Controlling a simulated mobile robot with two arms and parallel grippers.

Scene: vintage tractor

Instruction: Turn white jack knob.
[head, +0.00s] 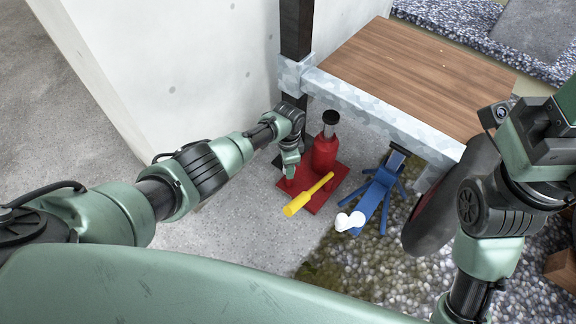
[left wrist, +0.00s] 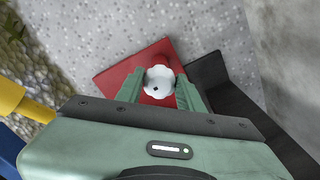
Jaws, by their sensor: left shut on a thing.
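The white jack knob (left wrist: 159,81) is round and lobed, with a small dark dot, and shows above a red plate in the left wrist view. My left gripper (left wrist: 160,92) has a finger on either side of it and is shut on it. In the head view this gripper (head: 290,172) points down at the left edge of the red jack's base, and its fingers hide the knob. The red jack (head: 326,153) stands upright on its red base plate (head: 317,200). My right gripper's hand (head: 545,130) is at the right edge, with its fingertips not visible.
A yellow bar (head: 309,195) reaches forward from the red jack. A blue stand with legs (head: 374,198) and white rounded ends (head: 350,221) is to its right. A wooden platform (head: 420,75) with a metal edge overhangs behind. A white wall (head: 180,70) rises on the left.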

